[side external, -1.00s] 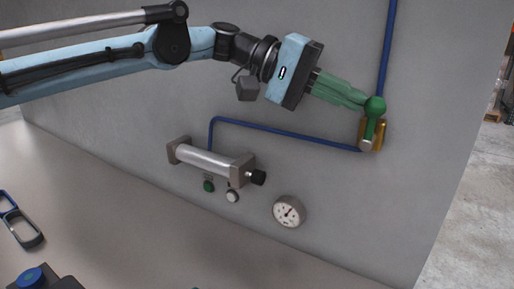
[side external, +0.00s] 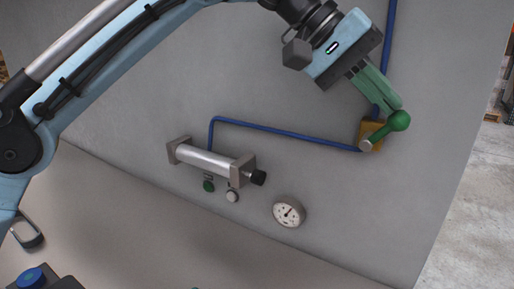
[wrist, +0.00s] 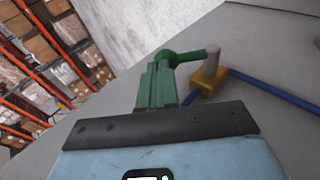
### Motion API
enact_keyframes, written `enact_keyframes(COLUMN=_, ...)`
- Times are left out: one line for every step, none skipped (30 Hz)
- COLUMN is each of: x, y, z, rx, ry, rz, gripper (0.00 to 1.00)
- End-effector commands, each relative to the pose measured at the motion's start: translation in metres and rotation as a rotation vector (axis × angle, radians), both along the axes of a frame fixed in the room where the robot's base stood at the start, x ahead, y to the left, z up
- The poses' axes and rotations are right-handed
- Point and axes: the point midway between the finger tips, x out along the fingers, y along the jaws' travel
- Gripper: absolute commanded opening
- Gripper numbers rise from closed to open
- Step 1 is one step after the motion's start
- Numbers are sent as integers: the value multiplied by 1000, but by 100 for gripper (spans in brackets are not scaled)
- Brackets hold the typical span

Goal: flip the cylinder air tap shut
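The air tap has a brass-coloured body (side external: 369,130) on the grey panel, where the blue pipe bends. Its green lever with a ball knob (side external: 399,121) points up and to the right from a pale pivot (side external: 366,145). In the wrist view the knob (wrist: 168,57) is just beyond my fingertips, with the pale pivot (wrist: 212,53) to its right. My gripper (side external: 393,103) has green fingers brought together, at the upper left of the knob and seemingly touching it. I see nothing held between them.
The blue pipe (side external: 285,132) runs left to a silver cylinder (side external: 208,162) with end blocks. A round gauge (side external: 289,211) and small green and white buttons (side external: 232,196) are below. A blue-topped dark object (side external: 33,278) is at lower left. The panel around the tap is clear.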

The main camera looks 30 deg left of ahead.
Motion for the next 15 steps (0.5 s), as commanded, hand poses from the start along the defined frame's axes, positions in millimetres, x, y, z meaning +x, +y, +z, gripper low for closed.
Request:
enact_keyframes(x=0, y=-5, z=-1, rx=-2, ry=0, rz=-2, gripper=0)
enact_keyframes(x=0, y=-8, z=-1, rx=-2, ry=0, rz=-1, gripper=0)
enact_keyframes(x=0, y=-11, z=-2, rx=-2, ry=0, rz=-1, gripper=0)
enact_keyframes(x=0, y=-13, z=-2, rx=-2, ry=0, rz=-2, gripper=0)
enact_keyframes(x=0, y=-15, z=-3, rx=-2, ry=0, rz=-2, gripper=0)
enact_keyframes(x=0, y=-18, z=-4, rx=-2, ry=0, rz=-2, gripper=0)
enact_keyframes(x=0, y=-20, z=-5, rx=-2, ry=0, rz=-2, gripper=0)
enact_keyframes(x=0, y=-22, z=-6, rx=-2, ry=0, rz=-2, gripper=0)
enact_keyframes(x=0, y=-25, z=-7, rx=-2, ry=0, rz=-2, gripper=0)
enact_keyframes(x=0, y=-27, z=-8, rx=-2, ry=0, rz=-2, gripper=0)
enact_keyframes(x=0, y=-29, z=-9, rx=-2, ry=0, rz=-2, gripper=0)
enact_keyframes(x=0, y=-32, z=-10, rx=-2, ry=0, rz=-2, gripper=0)
enact_keyframes(x=0, y=-34, z=-11, rx=-2, ry=0, rz=-2, gripper=0)
enact_keyframes(x=0, y=-36, z=-13, rx=-2, ry=0, rz=-2, gripper=0)
enact_keyframes(x=0, y=-38, z=-14, rx=-2, ry=0, rz=-2, gripper=0)
